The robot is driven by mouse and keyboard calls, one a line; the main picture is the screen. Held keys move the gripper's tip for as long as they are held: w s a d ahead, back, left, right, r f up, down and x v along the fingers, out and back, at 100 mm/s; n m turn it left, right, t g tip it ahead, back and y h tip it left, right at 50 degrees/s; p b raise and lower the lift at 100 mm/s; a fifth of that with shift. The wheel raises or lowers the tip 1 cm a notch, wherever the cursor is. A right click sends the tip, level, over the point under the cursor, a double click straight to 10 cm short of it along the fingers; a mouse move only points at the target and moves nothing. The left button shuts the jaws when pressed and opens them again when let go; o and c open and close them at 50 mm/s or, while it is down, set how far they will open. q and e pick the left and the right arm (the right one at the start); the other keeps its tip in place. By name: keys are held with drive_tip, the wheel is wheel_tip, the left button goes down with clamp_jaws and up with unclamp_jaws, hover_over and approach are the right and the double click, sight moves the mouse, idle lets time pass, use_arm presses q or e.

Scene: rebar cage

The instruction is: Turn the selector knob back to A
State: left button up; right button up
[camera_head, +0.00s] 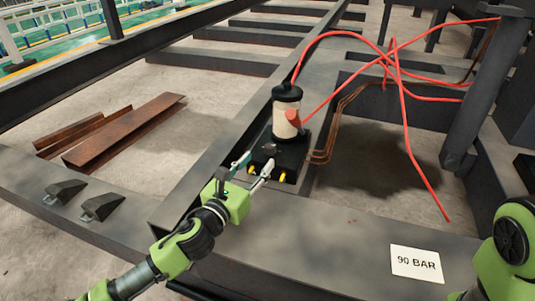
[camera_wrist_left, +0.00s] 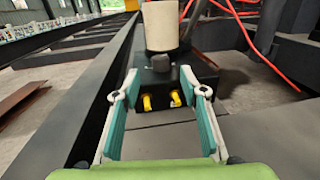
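A black valve block (camera_head: 295,155) sits on the dark steel beam, with a clear-and-cream cylinder (camera_head: 287,112) standing on it. A small dark knob-like part (camera_wrist_left: 161,63) is on top of the block in front of the cylinder; it also shows in the head view (camera_head: 270,149). I cannot read any letter or tell which way it points. Two yellow fittings (camera_wrist_left: 162,101) stick out of the block's near face. My left gripper (camera_wrist_left: 161,84) is open and empty, its fingers spread in front of the block. My right gripper is out of view; only green arm parts show at the right.
Red hoses (camera_head: 402,100) run from the cylinder to the right, and thin copper pipes (camera_head: 338,112) run beside the block. A "90 BAR" plate (camera_head: 416,263) lies on the near beam. Two dark wedges (camera_head: 100,206) and rusty beams (camera_head: 122,132) are at the left.

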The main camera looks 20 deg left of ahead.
sight(268, 150)
use_arm(q)
drive_tip(key=w, duration=0.1)
drive_tip(key=w+b, duration=0.1)
drive_tip(key=w, duration=0.1)
drive_tip(key=w+b, duration=0.1)
drive_tip(key=w, duration=0.1)
drive_tip(key=shift+d+f, duration=0.15)
drive_tip(key=shift+d, duration=0.25)
drive_tip(key=shift+w+d+b, duration=0.2)
drive_tip(key=shift+w+b, duration=0.15)
drive_tip(key=shift+w, duration=0.55)
drive_tip(key=c, duration=1.1)
